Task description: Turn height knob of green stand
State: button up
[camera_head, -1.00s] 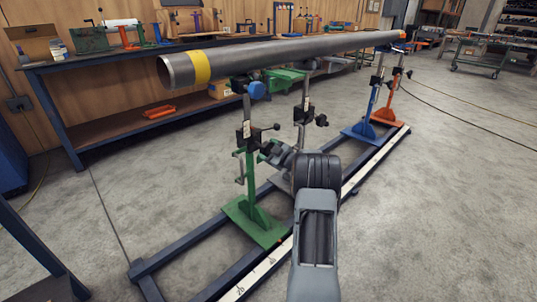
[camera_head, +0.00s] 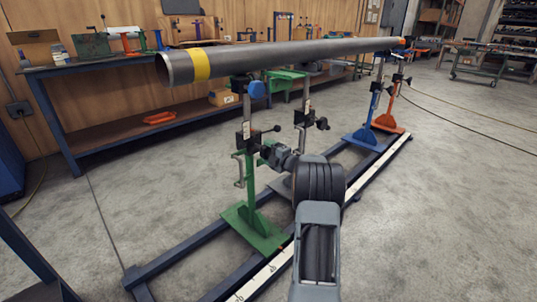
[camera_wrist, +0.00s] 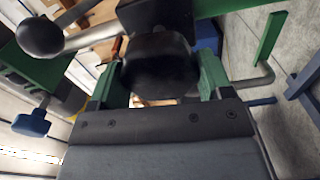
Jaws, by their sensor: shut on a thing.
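The green stand (camera_head: 250,218) stands upright on the rail frame, under the near end of the grey pipe (camera_head: 290,57). It has a black clamp block on its post and a lever with a black ball end (camera_head: 276,128). My gripper (camera_head: 267,153) is beside the post at the height of the block, small and partly hidden in the head view. In the wrist view, the black height knob (camera_wrist: 158,66) sits between the green fingertips of my gripper (camera_wrist: 158,80), which is shut on it. The black ball end and its rod show at upper left there.
A blue stand (camera_head: 365,132) and an orange stand (camera_head: 389,121) support the pipe farther back. A grey stand (camera_head: 303,125) is close behind the green one. The rail frame (camera_head: 170,262) lies on the floor. A workbench (camera_head: 60,130) runs along the left wall.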

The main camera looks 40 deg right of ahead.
jog(key=shift+f+n, duration=0.1)
jog(key=shift+n, duration=1.5)
jog(key=o, duration=0.9)
jog(key=s+p, duration=0.1)
jog(key=s, duration=0.3)
jog(key=s+d+p, duration=0.1)
jog(key=s, duration=0.4)
jog(key=s+d+p, duration=0.1)
jog(key=s+p, duration=0.1)
jog(key=s, duration=0.2)
jog(key=shift+s+d, duration=0.25)
jog(key=shift+s, duration=0.1)
